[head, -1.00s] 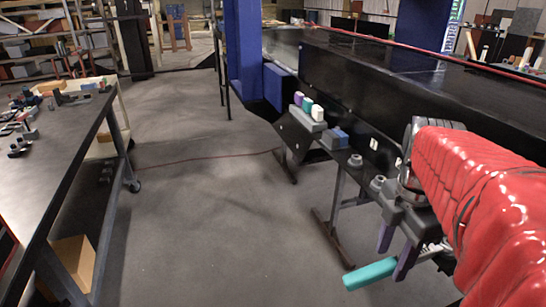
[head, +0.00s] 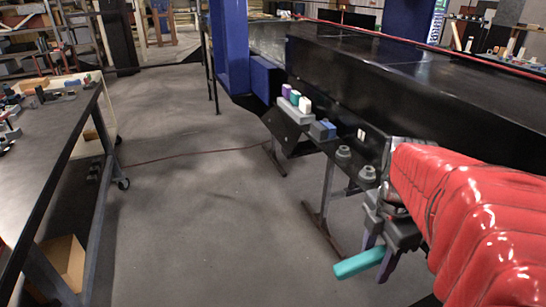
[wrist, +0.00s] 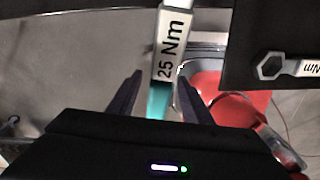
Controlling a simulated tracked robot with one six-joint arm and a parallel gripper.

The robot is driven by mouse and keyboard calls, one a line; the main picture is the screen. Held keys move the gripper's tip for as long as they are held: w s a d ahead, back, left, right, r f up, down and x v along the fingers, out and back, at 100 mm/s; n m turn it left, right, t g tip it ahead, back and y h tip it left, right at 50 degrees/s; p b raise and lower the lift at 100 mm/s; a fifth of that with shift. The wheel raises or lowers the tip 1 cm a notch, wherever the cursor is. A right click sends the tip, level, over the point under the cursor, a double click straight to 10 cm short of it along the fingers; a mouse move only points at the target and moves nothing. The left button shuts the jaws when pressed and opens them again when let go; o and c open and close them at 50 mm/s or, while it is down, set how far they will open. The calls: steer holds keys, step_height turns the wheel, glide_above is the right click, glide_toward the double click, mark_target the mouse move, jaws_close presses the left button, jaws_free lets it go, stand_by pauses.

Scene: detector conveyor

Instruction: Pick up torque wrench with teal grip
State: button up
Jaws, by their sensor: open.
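The torque wrench's teal grip (head: 358,263) sticks out past the front edge of the bench beside the conveyor. In the wrist view its grey shaft, marked "25 Nm" (wrist: 172,45), runs up from the teal grip (wrist: 158,103). My gripper (head: 376,262) is open, with its purple fingers on either side of the wrench. In the wrist view my gripper (wrist: 159,82) has visible gaps between each finger and the wrench. The wrench's far end is out of view there, and my red-sleeved arm covers part of the bench in the head view.
Grey round fittings (head: 343,153) and coloured blocks (head: 295,98) sit along the bench. A dark table (head: 50,150) stands left; open floor lies between.

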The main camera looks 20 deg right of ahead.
steer(key=shift+c, duration=0.7)
jaws_close()
